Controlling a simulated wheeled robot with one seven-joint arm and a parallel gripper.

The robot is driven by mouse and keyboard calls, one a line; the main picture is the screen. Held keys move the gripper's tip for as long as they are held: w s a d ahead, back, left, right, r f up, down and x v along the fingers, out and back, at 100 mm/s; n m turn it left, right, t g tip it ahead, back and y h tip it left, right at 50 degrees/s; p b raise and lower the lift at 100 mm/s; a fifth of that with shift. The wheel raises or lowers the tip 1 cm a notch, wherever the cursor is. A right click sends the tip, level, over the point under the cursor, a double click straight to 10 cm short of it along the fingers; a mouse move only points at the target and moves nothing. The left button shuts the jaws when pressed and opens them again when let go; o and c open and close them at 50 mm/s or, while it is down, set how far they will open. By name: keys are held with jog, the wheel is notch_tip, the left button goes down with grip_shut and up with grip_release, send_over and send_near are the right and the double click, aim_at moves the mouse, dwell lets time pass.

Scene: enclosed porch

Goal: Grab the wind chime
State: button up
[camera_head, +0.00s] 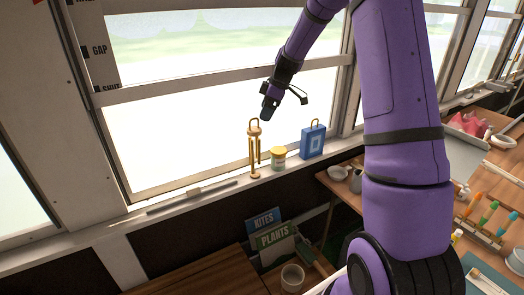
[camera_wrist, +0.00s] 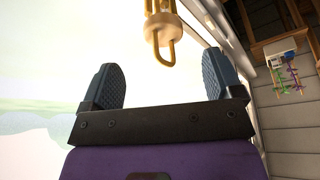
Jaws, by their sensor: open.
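The wind chime (camera_head: 254,150) stands upright on the window sill in the head view. It has a loop on top, a wooden cap, golden tubes and a round base. My gripper (camera_head: 269,108) is just above and slightly right of its top loop. In the wrist view, the chime's cap and loop (camera_wrist: 162,38) show at the top, beyond my open gripper (camera_wrist: 167,82). The loop points toward the space between the two fingers, and nothing is between the fingertips. The chime's lower part is cut off in the wrist view.
A yellow-lidded jar (camera_head: 278,158) stands close to the chime's right, then a blue box with a handle (camera_head: 313,141). The window frame (camera_head: 215,86) rises behind. A grey bar (camera_head: 192,197) lies on the sill at left. Signs (camera_head: 272,235) stand below.

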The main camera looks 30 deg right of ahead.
aim_at(257, 129)
jog(key=x, duration=0.7)
jog(key=shift+a+f, duration=0.15)
jog(key=shift+f, duration=0.05)
jog(key=c, duration=1.3)
jog(key=shift+r, duration=0.1)
